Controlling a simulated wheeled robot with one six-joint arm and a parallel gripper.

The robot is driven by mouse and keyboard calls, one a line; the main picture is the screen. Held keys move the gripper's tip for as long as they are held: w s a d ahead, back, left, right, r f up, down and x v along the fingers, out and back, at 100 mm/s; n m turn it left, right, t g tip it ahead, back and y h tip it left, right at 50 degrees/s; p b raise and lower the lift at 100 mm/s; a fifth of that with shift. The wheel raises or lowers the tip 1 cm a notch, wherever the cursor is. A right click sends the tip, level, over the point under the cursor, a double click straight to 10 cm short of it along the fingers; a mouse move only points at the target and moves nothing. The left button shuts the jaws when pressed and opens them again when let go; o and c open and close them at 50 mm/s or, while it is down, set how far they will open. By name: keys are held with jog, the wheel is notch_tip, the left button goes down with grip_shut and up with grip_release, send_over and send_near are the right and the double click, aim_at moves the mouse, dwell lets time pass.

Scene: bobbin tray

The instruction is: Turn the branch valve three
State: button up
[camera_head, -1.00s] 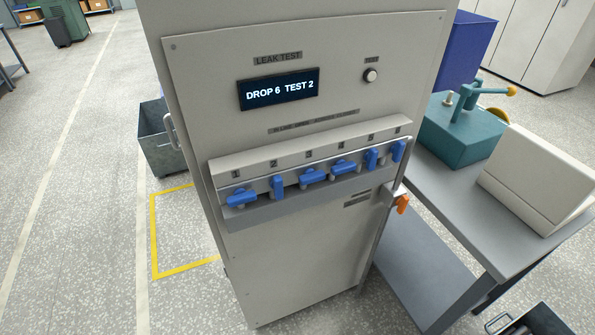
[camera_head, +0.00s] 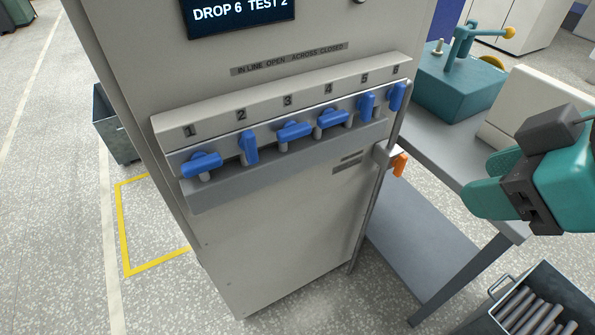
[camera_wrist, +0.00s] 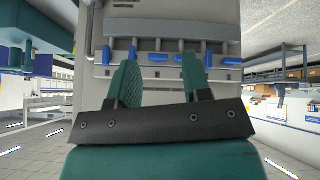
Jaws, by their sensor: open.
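Branch valve three (camera_head: 294,131) is a blue lever handle under the number 3 on the grey cabinet's valve row. It lies across, like handles one (camera_head: 202,166) and four (camera_head: 332,119). Handles two (camera_head: 249,148), five (camera_head: 367,104) and six (camera_head: 398,97) stand in line. My teal gripper (camera_head: 480,182) is at the right, apart from the cabinet and above the side bench. In the wrist view my gripper (camera_wrist: 160,78) has its two fingers spread with nothing between them. Several blue handles show beyond the fingers; their numbers are not readable there.
A label (camera_head: 290,59) reads "IN LINE OPEN ACROSS CLOSED". The display (camera_head: 238,14) reads "DROP 6 TEST 2". An orange handle (camera_head: 399,164) juts from the cabinet's right side. The bench (camera_head: 435,160) carries a teal fixture (camera_head: 455,90). A bin of rods (camera_head: 530,310) stands below.

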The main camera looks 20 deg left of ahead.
jog(key=w+a+f+n+t+y+b, duration=0.2)
jog(key=a+f+n+t+y+b, duration=0.15)
jog(key=a+f+n+b, duration=0.45)
jog(key=n+t+y+b, duration=0.4)
jog(key=n+y, duration=0.1)
jog(key=n, duration=0.2)
send_near(297, 136)
jog(key=p+x, duration=0.2)
jog(key=x, duration=0.7)
grip_shut()
